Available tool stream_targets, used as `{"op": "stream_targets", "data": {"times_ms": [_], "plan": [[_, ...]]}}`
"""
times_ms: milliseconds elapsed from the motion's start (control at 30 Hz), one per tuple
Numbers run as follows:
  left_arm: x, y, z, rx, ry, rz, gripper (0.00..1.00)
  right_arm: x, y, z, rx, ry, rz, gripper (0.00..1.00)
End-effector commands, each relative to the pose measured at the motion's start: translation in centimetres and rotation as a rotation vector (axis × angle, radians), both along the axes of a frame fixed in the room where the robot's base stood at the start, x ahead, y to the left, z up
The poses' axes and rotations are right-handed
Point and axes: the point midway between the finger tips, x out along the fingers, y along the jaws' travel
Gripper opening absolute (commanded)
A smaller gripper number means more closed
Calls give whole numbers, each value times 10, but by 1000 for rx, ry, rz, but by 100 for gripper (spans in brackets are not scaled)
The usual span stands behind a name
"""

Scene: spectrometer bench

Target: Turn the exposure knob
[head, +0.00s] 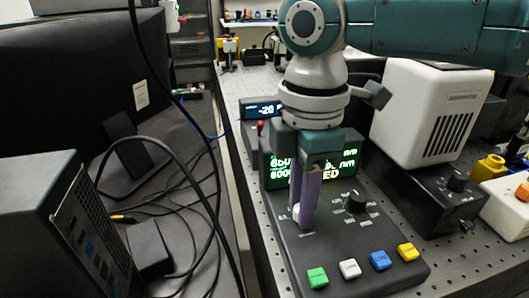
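My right gripper (304,218) points straight down over the black control box (330,262), its purple fingers reaching close to the box's top. A small whitish part (296,211) shows at the left edge of the fingertips. The fingers hide most of whatever is there, and I cannot tell whether they are closed on it. A black knob (357,203) with printed marks around it stands on the panel to the right of the fingers, apart from them. I cannot read which knob is the exposure one. My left gripper is not in view.
Green (317,277), white (350,268), blue (381,260) and yellow (408,252) buttons line the box's front. A lit display (347,168) stands behind the gripper, partly covered. A white-housed instrument (430,110) is at right. Cables and a dark computer case (50,215) are at left.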

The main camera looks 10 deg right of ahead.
Motion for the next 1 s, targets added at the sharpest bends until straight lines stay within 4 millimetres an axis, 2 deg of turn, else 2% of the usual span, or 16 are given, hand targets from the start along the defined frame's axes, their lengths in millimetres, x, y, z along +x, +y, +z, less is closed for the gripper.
{"op": "stream_targets", "data": {"times_ms": [33,200,433,533,900,1000], "plan": [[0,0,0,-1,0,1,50,0,0,0,0,-1,0,38],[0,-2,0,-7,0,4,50,0,0,0,0,-1,-1,56],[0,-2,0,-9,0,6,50,0,0,0,0,-1,-2,56],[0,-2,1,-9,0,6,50,1,0,6,1,-3,-1,56],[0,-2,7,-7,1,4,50,1,0,76,1,-4,-1,56],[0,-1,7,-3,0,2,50,1,0,89,1,-4,-1,56]]}}
